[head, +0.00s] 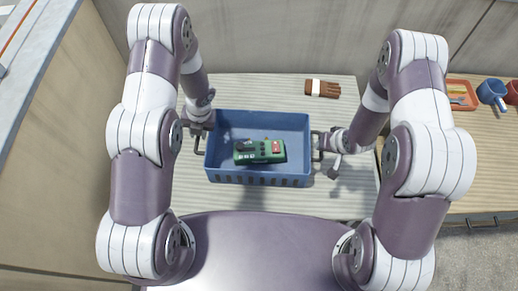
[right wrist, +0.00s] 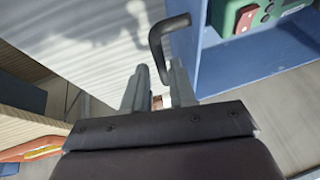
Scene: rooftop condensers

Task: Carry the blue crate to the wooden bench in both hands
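The blue crate (head: 258,180) is in the middle of the head view, above or on a pale ribbed surface (head: 270,205); I cannot tell whether it touches. A green case (head: 258,151) with a red patch lies inside. My left gripper (head: 199,127) is at the crate's left handle (head: 197,146); its fingers are too small to read. My right gripper (right wrist: 158,88) is at the right handle (right wrist: 158,45). In the right wrist view its fingers stand apart, with the handle's bar running between them. The wooden bench (head: 480,193) is at the right, partly behind my right arm.
A brown glove (head: 324,88) with a white band lies behind the crate. A tan panel (head: 75,130) stands at the left.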

